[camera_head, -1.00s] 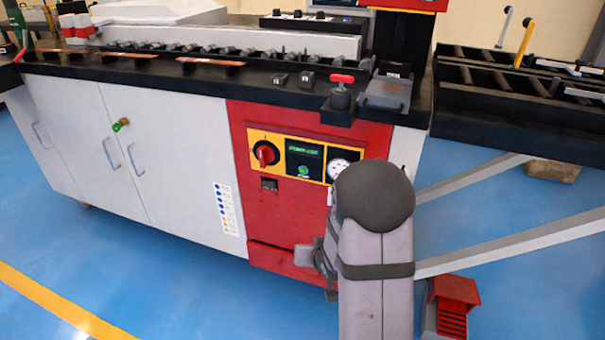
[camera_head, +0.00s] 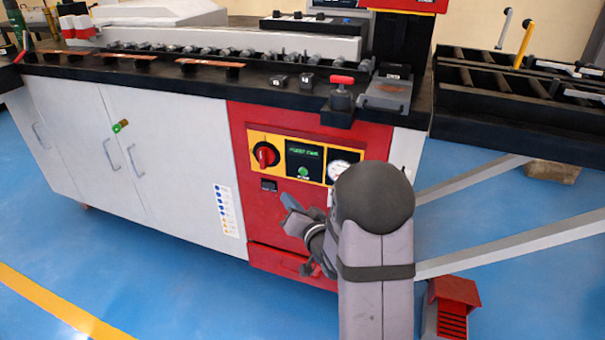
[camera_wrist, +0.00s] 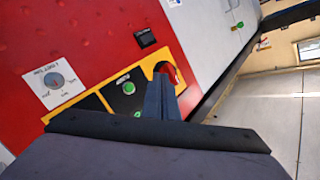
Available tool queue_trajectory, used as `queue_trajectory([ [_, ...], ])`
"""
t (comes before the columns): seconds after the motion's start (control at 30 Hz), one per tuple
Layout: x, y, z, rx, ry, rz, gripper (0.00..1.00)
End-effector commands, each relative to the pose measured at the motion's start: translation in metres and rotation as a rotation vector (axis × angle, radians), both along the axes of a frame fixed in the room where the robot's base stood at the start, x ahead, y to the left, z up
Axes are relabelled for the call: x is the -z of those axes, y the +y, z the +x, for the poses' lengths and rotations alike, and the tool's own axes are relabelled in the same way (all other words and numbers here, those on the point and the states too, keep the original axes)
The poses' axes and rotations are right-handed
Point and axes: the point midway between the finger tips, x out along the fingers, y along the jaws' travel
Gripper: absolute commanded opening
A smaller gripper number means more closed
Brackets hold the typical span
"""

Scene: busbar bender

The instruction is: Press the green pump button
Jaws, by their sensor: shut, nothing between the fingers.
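The green pump button (camera_head: 303,172) is a small round button low on the dark plate of the yellow-edged control panel, under a green text display (camera_head: 304,153). In the wrist view, the button (camera_wrist: 128,87) shows just left of my fingers. My gripper (camera_head: 289,203) is in front of the red cabinet, lower in the head view than the button and a little left of it. The wrist view shows my fingers (camera_wrist: 161,84) closed together and empty, overlapping part of the red knob. They look apart from the button; their exact distance from the panel is unclear.
The red rotary knob (camera_head: 265,154) is left of the button, and a round gauge (camera_head: 340,171) is right of it. A small black switch (camera_head: 269,185) sits below the panel. A red-handled valve (camera_head: 341,92) stands on the table edge above. Blue floor is open in front.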

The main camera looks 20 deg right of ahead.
Motion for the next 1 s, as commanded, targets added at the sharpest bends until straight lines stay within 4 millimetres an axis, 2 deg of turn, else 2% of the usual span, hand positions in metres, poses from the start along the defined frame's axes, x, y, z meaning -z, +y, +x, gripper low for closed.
queue_trajectory([
  [0.37,0.000,-0.011,0.010,0.002,0.000,-0.001,0.00],
  [1.0,0.000,-0.057,0.057,0.001,0.001,-0.001,0.00],
])
